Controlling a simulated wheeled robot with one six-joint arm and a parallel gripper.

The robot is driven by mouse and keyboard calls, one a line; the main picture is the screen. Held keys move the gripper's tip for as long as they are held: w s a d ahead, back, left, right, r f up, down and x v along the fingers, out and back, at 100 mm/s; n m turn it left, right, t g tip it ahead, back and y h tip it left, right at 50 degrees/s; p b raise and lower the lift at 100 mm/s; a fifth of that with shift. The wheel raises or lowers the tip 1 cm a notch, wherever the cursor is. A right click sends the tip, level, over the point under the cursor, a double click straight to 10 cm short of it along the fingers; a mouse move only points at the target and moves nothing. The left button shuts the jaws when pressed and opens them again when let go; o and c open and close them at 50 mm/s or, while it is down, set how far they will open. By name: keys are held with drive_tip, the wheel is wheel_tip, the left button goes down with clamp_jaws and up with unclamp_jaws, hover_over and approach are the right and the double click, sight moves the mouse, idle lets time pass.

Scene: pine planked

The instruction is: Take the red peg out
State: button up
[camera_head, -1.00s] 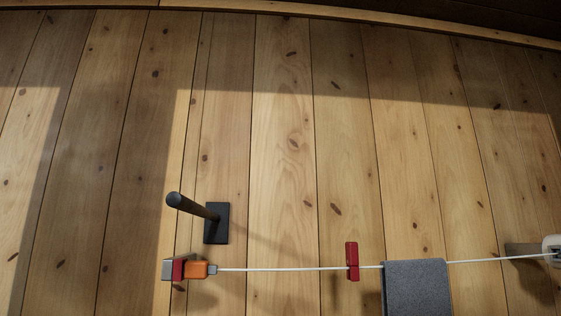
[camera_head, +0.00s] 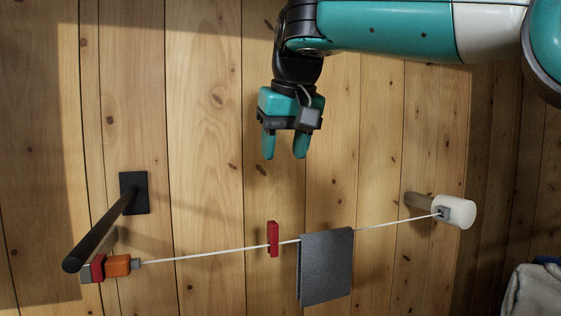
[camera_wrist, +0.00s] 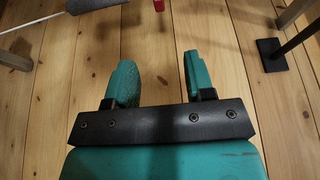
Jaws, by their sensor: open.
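A red peg (camera_head: 273,239) sits upright on a thin white line (camera_head: 205,254), a little left of a dark grey cloth (camera_head: 327,270) draped over the line. The peg and cloth are apart. My gripper (camera_head: 284,157) has two teal fingers, spread and empty, pointing down the picture above the peg and slightly right of it, not touching it. In the wrist view the gripper (camera_wrist: 154,62) is open with bare floor between its fingers. The red peg (camera_wrist: 158,5) is cut off at the top edge there, with part of the cloth (camera_wrist: 95,4) to its left.
The line runs from an orange block (camera_head: 117,265) with a red part at a dark post (camera_head: 100,232) to a white-capped post (camera_head: 458,212) at right. The dark post has a black base (camera_head: 134,193). A white and blue bundle (camera_head: 537,290) is at lower right. Plank floor is clear.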

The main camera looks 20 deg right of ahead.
sight(273, 222)
drive_tip(key=x, duration=1.7)
drive_tip(key=shift+w+f, duration=0.15)
drive_tip(key=shift+f, duration=0.05)
drive_tip(key=shift+r, duration=0.1)
clamp_jaws()
